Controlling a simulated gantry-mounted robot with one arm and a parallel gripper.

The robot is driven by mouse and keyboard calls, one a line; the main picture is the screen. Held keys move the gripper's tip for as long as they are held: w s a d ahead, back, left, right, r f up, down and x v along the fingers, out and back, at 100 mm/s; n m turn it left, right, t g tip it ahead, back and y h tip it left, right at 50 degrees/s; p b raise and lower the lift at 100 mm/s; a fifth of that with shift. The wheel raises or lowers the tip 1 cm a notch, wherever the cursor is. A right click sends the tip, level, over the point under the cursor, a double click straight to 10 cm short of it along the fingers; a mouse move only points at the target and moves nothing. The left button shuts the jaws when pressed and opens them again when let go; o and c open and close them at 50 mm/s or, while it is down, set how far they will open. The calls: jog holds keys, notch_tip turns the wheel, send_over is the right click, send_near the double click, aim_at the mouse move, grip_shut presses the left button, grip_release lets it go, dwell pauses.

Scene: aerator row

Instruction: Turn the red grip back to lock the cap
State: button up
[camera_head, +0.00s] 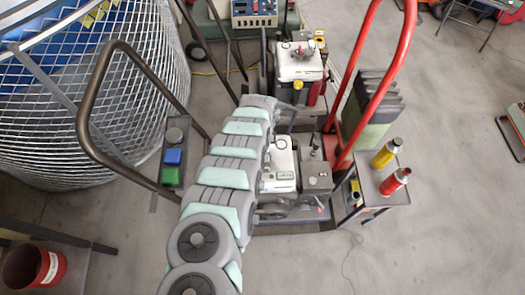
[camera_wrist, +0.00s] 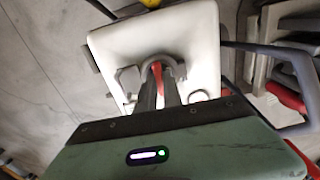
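In the wrist view, the red grip (camera_wrist: 158,76) shows as a narrow upright strip at the middle of a white housing (camera_wrist: 118,50). My gripper (camera_wrist: 161,82) reaches in from below, with one dark finger on each side of the red grip. The fingers are close together and appear shut on it. The lower part of the grip is hidden between the fingers, and the cap's seating cannot be made out. In the head view, my arm covers the gripper and the red grip.
In the head view, white-topped machines (camera_head: 300,62) stand in a row, with a tall red handle (camera_head: 392,65) to their right. A small cart (camera_head: 385,190) holds a yellow bottle (camera_head: 386,153) and a red bottle (camera_head: 395,182). A brown rail (camera_head: 92,90) stands left. Floor at right is mostly clear.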

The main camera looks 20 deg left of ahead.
jog(key=o, duration=0.5)
notch_tip(320, 180, up, 11)
jog(key=p, duration=0.3)
jog(key=shift+f+p, duration=0.1)
jog(key=shift+p, duration=0.2)
dwell(0.4)
